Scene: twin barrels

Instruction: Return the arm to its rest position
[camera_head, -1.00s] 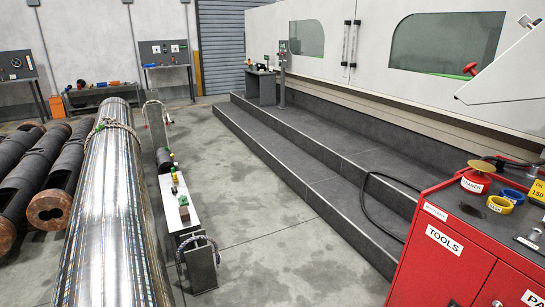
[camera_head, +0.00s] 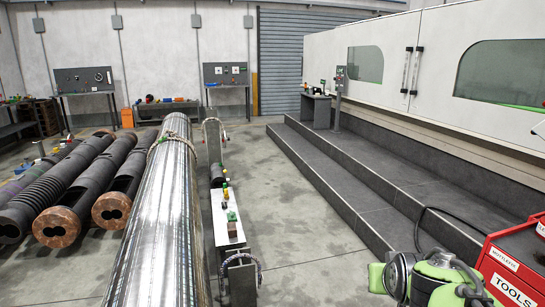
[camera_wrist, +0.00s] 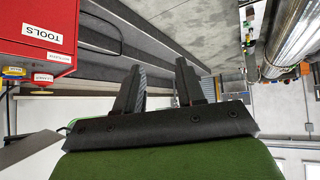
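My gripper (camera_wrist: 159,66) shows in the wrist view with its two dark fingers apart and nothing between them. Behind the fingers is a dark mounting bar with a green body below it in the picture. In the head view, part of my green and grey arm (camera_head: 440,281) is at the bottom right, in front of the steps and beside the red cabinet. I cannot make out the fingers in the head view.
A red tool cabinet (camera_head: 514,264) stands at the right edge; it also shows in the wrist view (camera_wrist: 40,38). A long shiny barrel (camera_head: 160,225) lies left of centre, beside a narrow white bench (camera_head: 221,213). Dark steps (camera_head: 345,195) front the white machine (camera_head: 440,90). Floor between barrel and steps is clear.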

